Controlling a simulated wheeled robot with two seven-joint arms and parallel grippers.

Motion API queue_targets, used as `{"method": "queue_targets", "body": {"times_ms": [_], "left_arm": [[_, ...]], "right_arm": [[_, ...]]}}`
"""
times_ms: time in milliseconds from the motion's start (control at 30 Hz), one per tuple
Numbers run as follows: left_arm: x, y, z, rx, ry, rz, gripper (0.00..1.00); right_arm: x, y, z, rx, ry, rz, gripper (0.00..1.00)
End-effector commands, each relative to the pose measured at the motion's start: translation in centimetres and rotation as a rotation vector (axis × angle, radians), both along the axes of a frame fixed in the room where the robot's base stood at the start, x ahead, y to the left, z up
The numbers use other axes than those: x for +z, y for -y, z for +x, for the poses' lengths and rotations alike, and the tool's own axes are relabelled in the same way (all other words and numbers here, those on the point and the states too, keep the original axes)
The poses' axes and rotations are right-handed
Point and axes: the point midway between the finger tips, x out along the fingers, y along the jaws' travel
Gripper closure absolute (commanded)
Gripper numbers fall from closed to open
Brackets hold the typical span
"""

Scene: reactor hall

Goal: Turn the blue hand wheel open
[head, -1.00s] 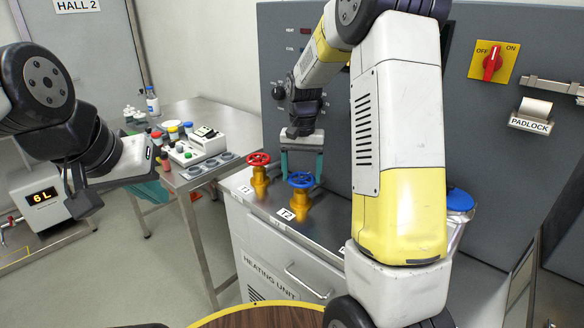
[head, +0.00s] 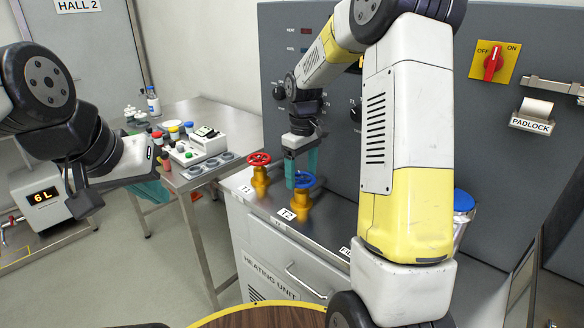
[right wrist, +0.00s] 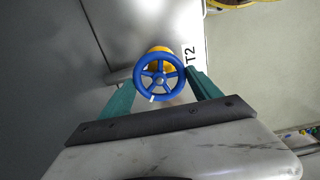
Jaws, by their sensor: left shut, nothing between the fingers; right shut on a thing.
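The blue hand wheel (head: 304,180) sits on a yellow valve body (head: 299,204) by the T2 label, on top of the heating unit. My right gripper (head: 302,178) points down at it with teal fingers. In the right wrist view the blue wheel (right wrist: 160,77) lies between the two fingers, shut on opposite sides of its rim. A small white mark shows on the rim there. My left gripper (head: 154,193) is at the left, away from the wheel; its teal fingers are shut and partly hidden.
A red hand wheel (head: 259,159) on a similar yellow valve stands close left of the blue one. A blue-lidded container (head: 463,203) is partly hidden behind my right arm. A metal table (head: 200,108) with bottles and a rack stands at the left.

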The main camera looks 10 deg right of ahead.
Motion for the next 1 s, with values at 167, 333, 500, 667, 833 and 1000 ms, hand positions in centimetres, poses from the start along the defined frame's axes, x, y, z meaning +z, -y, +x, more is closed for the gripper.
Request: {"method": "queue_targets", "body": {"times_ms": [167,333,500,667,833,1000], "left_arm": [[0.0,0.0,0.0,0.0,0.0,0.0,1.0],[0.0,0.0,0.0,0.0,0.0,0.0,1.0],[0.0,0.0,0.0,0.0,0.0,0.0,1.0],[0.0,0.0,0.0,0.0,0.0,0.0,1.0],[0.0,0.0,0.0,0.0,0.0,0.0,1.0],[0.0,0.0,0.0,0.0,0.0,0.0,1.0]], "right_arm": [[0.18,-0.01,0.17,0.151,0.007,0.001,0.68],[0.18,-0.01,0.14,0.275,0.007,-0.001,0.68],[0.18,-0.03,0.12,0.364,0.007,-0.001,0.68],[0.19,-0.05,0.11,0.416,0.007,-0.001,0.68],[0.19,-0.06,0.1,0.443,0.006,0.0,0.68],[0.19,-0.06,0.1,0.449,0.007,-0.001,0.68]]}}
